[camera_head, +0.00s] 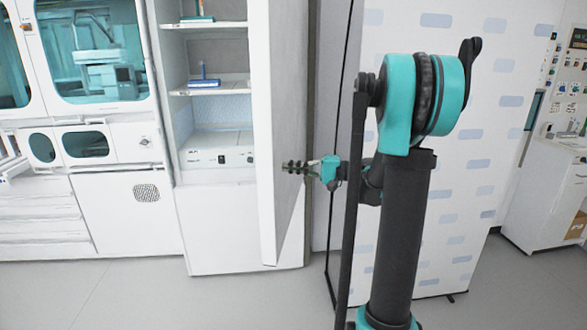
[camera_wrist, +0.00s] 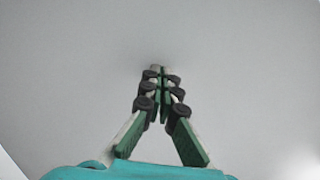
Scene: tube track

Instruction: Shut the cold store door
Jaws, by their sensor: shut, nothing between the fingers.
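The cold store door (camera_head: 262,130) is a tall white panel standing open at the right side of the white cabinet, swung out toward me. The cabinet interior (camera_head: 205,110) with its shelves shows to the left of the door. My gripper (camera_head: 290,167) is shut and empty, with its fingers at the outer right face of the door. In the wrist view, my gripper (camera_wrist: 160,80) has its fingertips together, pointing at a plain pale surface (camera_wrist: 80,60) that fills the view. I cannot tell if the fingertips touch it.
A white patterned partition (camera_head: 480,130) stands to the right, behind my arm. A glass-fronted white unit (camera_head: 100,60) with drawers stands left of the cabinet. A counter with equipment (camera_head: 560,160) is at the far right. The grey floor in front (camera_head: 130,295) is clear.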

